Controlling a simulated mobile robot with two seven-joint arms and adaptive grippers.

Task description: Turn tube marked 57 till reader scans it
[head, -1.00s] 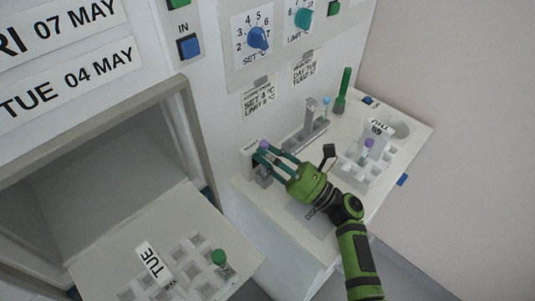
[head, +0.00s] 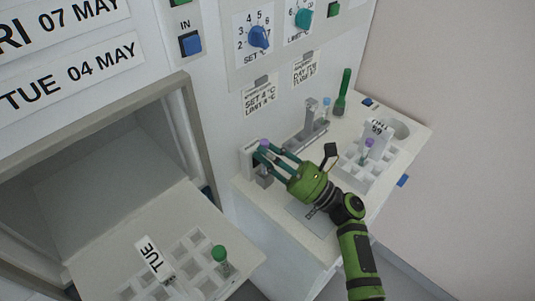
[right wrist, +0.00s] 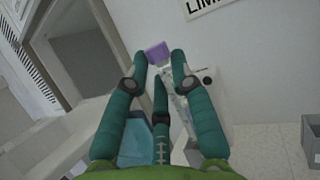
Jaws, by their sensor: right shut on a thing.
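A tube with a purple cap (head: 263,144) stands at the small grey reader (head: 250,160) at the left end of the white shelf. The purple cap also shows in the right wrist view (right wrist: 158,52), just beyond the fingertips. My right gripper (head: 268,152) is shut on this tube. In the right wrist view its teal fingers (right wrist: 162,66) close around the tube from both sides. The tube's marking and most of its body are hidden by the fingers, so I cannot read a number. My left gripper is not in view.
A white rack (head: 358,168) holds another purple-capped tube (head: 369,143). An open compartment has a pulled-out tray (head: 185,252) with a green-capped tube (head: 219,254).

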